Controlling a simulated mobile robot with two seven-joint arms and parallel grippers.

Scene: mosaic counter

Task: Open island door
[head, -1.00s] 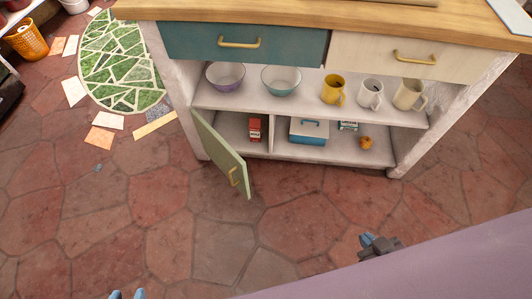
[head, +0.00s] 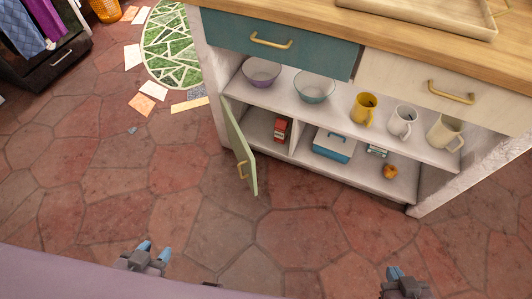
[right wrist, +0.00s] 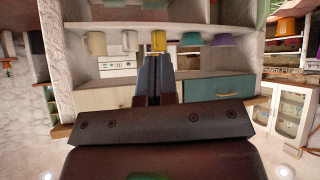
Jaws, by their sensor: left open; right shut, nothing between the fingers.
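The island (head: 205,45) stands ahead with a wooden top and open lower shelves. Its small green door (head: 240,148) at the lower left is swung outward, so the compartment behind it shows. My left gripper (head: 152,252) is open and empty, low over the floor and apart from the door. My right gripper (head: 399,272) is shut and empty, low in front of the island's right part. In the right wrist view its fingers (right wrist: 154,80) are together, with the island's drawers and shelves beyond, upside down.
Bowls (head: 261,73) and mugs (head: 403,120) stand on the upper shelf. A red box (head: 281,130), a blue-and-white box (head: 333,147) and a yellow-orange fruit (head: 390,172) are below. Loose tiles (head: 142,104) lie at left. The tiled floor (head: 90,190) before the island is clear.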

